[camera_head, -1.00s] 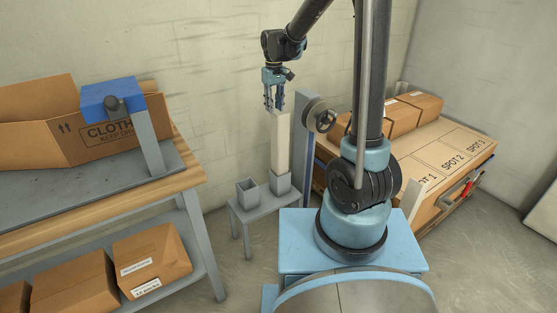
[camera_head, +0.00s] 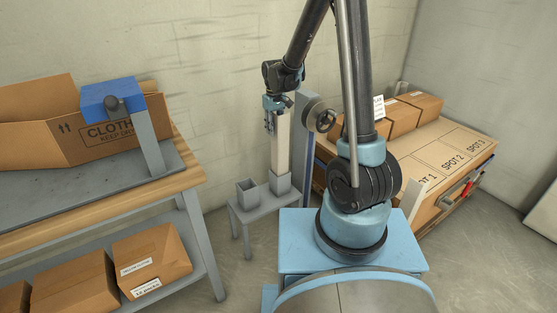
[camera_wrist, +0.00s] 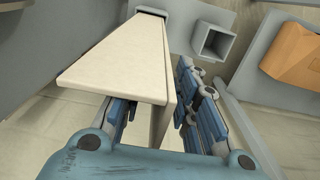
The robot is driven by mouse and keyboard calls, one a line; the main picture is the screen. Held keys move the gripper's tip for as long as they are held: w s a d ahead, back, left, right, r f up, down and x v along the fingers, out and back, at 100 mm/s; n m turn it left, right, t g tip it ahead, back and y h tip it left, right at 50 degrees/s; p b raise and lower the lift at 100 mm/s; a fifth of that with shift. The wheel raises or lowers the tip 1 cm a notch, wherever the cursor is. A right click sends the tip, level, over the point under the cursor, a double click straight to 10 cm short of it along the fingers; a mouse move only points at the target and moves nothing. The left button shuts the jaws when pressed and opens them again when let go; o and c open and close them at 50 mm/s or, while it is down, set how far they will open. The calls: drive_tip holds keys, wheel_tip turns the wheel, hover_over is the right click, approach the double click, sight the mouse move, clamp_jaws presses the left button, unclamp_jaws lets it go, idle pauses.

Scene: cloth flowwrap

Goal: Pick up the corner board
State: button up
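The corner board (camera_head: 283,150) is a tall cream L-shaped strip. It stands upright in a grey square socket (camera_head: 281,183) on a small grey stand. My gripper (camera_head: 272,122) is at the board's upper part in the head view, pointing down. In the wrist view the board (camera_wrist: 125,65) runs away from me into its socket (camera_wrist: 151,11). My gripper's fingers (camera_wrist: 158,92) are apart, with one flange of the board between them. A gap shows between the board and the right finger. The left finger is partly hidden behind the board.
An empty square socket (camera_head: 247,192) is beside the board on the stand (camera_head: 262,211). A grey post (camera_head: 303,140) with a round knob (camera_head: 318,114) stands close on the right. A workbench (camera_head: 192,186) with a carton is on the left. The wall is behind.

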drive_tip(key=shift+f, duration=0.25)
drive_tip(key=shift+c, duration=0.4)
clamp_jaws()
drive_tip(key=shift+r, duration=0.1)
